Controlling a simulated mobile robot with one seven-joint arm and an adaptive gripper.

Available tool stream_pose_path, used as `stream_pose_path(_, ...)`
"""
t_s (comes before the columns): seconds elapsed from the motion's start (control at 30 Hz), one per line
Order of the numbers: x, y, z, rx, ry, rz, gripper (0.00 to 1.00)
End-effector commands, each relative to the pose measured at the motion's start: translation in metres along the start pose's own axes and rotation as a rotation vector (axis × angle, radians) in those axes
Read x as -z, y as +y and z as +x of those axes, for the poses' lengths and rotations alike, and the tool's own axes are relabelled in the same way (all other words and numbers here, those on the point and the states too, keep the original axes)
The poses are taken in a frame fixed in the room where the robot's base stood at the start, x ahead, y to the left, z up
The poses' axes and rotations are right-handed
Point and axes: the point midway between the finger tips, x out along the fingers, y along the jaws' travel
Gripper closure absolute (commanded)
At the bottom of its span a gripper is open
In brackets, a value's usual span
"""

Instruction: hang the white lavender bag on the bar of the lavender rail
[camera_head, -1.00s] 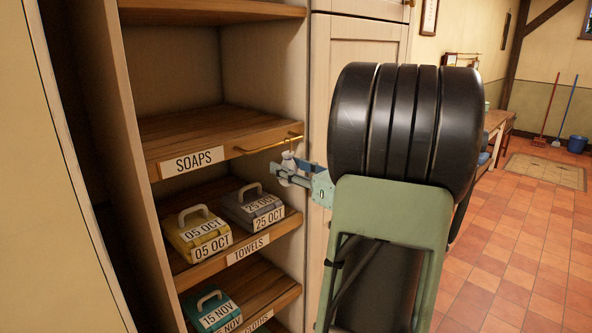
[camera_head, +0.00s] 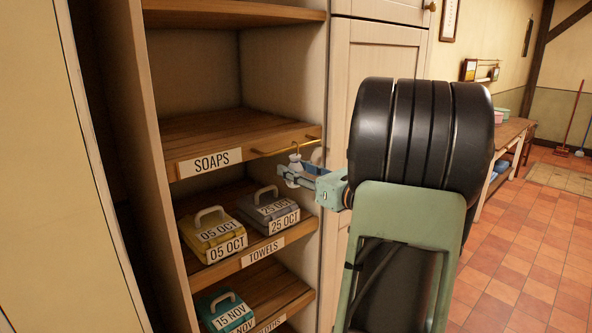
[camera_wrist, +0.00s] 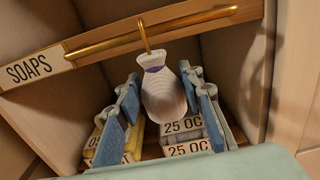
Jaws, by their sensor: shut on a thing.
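The white lavender bag (camera_wrist: 164,95), with a purple band at its neck and a brass hook on top, is between the blue fingers of my gripper (camera_wrist: 166,112). The gripper is shut on it. In the head view the bag (camera_head: 296,164) and my gripper (camera_head: 297,175) are just under the brass bar of the lavender rail (camera_head: 272,152). In the wrist view the hook's top overlaps the bar (camera_wrist: 100,49) and shows above it. I cannot tell whether the hook rests over the bar or stands in front of it.
The rail is on the front of the SOAPS shelf (camera_head: 225,137). Below, the TOWELS shelf (camera_head: 228,263) holds a yellow box (camera_head: 212,236) and a grey box (camera_head: 268,210). A teal box (camera_head: 227,310) sits lower. The wardrobe's side panel and door (camera_head: 375,60) are close on the right.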

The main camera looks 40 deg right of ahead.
Motion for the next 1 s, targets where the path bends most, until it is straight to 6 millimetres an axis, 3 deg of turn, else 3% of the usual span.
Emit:
stream_pose_path(0.03,0.000,0.000,0.000,0.000,0.000,0.000,0.89)
stream_pose_path(0.07,0.000,0.000,0.000,0.000,0.000,0.000,0.64)
stream_pose_path(0.23,0.000,0.000,0.000,0.000,0.000,0.000,0.45)
stream_pose_path(0.63,0.000,-0.001,-0.008,0.002,0.001,-0.001,0.45)
stream_pose_path(1.0,0.000,-0.001,-0.082,0.004,0.000,0.000,0.45)
